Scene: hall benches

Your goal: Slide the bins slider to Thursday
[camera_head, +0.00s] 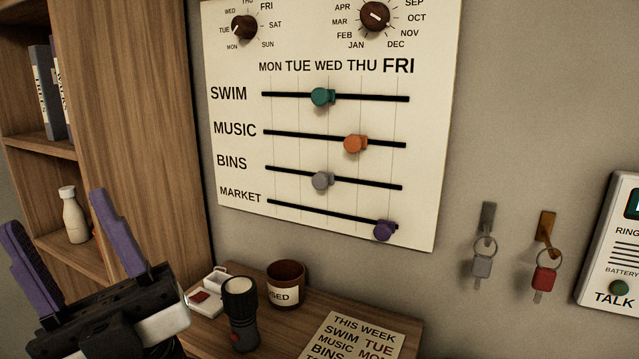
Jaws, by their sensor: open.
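The bins slider is a grey round knob (322,181) on the third black track of the cream wall board (430,130). It sits at about the Wednesday line, left of the Thursday line. The word BINS stands left of its track, and the day names run along the top from MON to a larger FRI. My gripper (55,212) is at the lower left, its two purple fingers wide apart and empty. It is well left of the board and touches no slider.
Other sliders are near: teal swim (320,97), orange music (354,144) and purple market (386,230). A wooden shelf (150,130) stands behind my gripper. A torch (241,315), cup (286,284) and note (355,338) are on the bench below. Keys hang at right.

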